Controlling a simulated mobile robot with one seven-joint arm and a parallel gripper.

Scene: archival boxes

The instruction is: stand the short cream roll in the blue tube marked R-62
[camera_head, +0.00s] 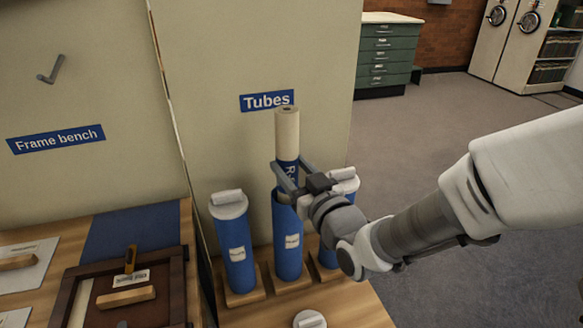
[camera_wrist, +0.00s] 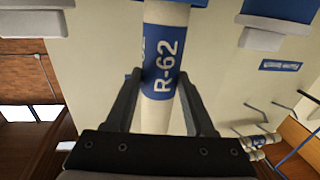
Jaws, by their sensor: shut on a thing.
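The cream roll (camera_head: 287,132) is upright, with a blue band marked R-62 that reads clearly in the wrist view (camera_wrist: 163,68). My gripper (camera_head: 289,177) is shut on the roll around this band, one finger on each side in the wrist view (camera_wrist: 159,78). The open middle blue tube (camera_head: 288,240) stands directly below the gripper, with a white label too small to read. The roll is roughly in line with this tube. The gripper hides the roll's lower end and part of the tube mouth, so I cannot tell whether it is inside.
Blue tubes with white lids stand to the left (camera_head: 236,245) and right (camera_head: 328,256), close beside the middle one. A loose white lid (camera_head: 309,320) lies at the front of the wooden stand. The frame bench with a wooden frame (camera_head: 180,285) is at the left. A wall panel stands behind.

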